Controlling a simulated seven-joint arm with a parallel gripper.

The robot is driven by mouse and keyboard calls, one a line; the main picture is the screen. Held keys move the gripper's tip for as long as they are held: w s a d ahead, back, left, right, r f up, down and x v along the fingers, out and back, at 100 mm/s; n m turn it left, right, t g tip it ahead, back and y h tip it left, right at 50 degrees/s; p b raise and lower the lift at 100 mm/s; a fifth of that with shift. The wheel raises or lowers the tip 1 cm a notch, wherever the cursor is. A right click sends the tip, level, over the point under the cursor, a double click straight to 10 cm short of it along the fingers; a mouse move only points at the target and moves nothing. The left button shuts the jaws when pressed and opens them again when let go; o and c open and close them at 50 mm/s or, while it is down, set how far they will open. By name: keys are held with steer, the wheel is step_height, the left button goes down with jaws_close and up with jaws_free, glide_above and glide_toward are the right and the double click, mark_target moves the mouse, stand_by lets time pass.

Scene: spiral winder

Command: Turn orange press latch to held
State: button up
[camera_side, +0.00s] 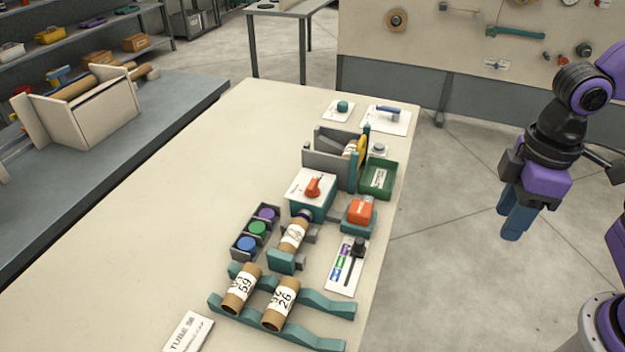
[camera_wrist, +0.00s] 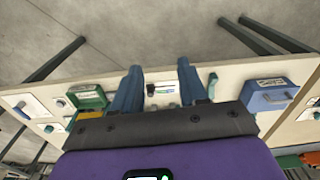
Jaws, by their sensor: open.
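The orange latch (camera_side: 313,187) is a small turning handle on the white top of a teal box, mid-bench in the side view. Its marks are too small to read. An orange block (camera_side: 359,212) sits on a teal base just to its right. A cardboard tube (camera_side: 294,236) lies directly in front of the teal box. My gripper (camera_side: 514,226) hangs off the bench's right side, over the floor, well apart from the latch. Its blue fingers point down, spread and empty. They also show in the wrist view (camera_wrist: 159,72), where I cannot make out the latch.
Two labelled tubes (camera_side: 281,304) lie on teal rails (camera_side: 327,301) at the front. A slider card (camera_side: 347,266), a green tray (camera_side: 377,179) and a rack of coloured caps (camera_side: 257,229) surround the teal box. The bench's left half (camera_side: 150,200) is clear.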

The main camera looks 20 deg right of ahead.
steer(key=w+a+r+m, duration=0.2)
steer(key=w+a+m, duration=0.3)
steer(key=w, duration=0.4)
steer(key=w+a+r+m, duration=0.1)
steer(key=w+a+m, duration=0.3)
steer(key=w+a, duration=0.5)
steer(key=m, duration=1)
glide_above(312, 182)
step_height(312, 182, down, 3)
step_height(312, 182, down, 16)
steer(key=shift+f, duration=0.2)
jaws_close()
